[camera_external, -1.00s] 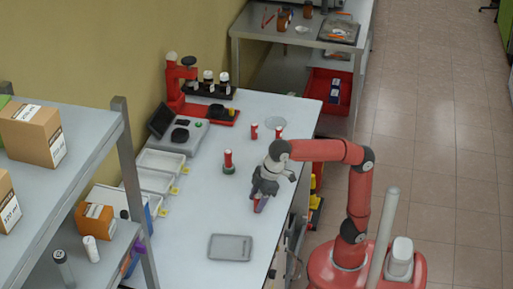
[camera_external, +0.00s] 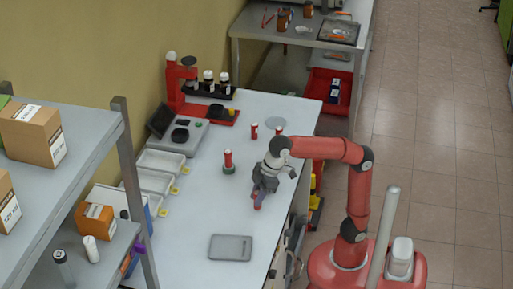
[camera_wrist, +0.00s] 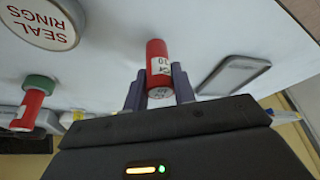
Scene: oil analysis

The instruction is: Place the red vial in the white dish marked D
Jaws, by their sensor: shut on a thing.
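My gripper (camera_external: 259,194) is over the white bench, near its right edge. In the wrist view, the two dark fingers of my gripper (camera_wrist: 158,88) are shut on a red vial (camera_wrist: 159,60) with a white label. In the external view this vial is mostly hidden by the fingers. White dishes stand in a row along the left side of the bench: a far one (camera_external: 161,162), a middle one (camera_external: 155,181) and a nearer one, partly hidden by the shelf. Yellow tags sit at their right ends. Their letters are too small to read, so I cannot tell which is D.
Another red vial (camera_external: 228,160) stands in a green base left of my gripper. Two small red containers (camera_external: 254,131) stand farther back. A grey tray (camera_external: 230,248) lies nearer. A scale (camera_external: 186,134) and a red stand (camera_external: 173,82) are at the back left.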

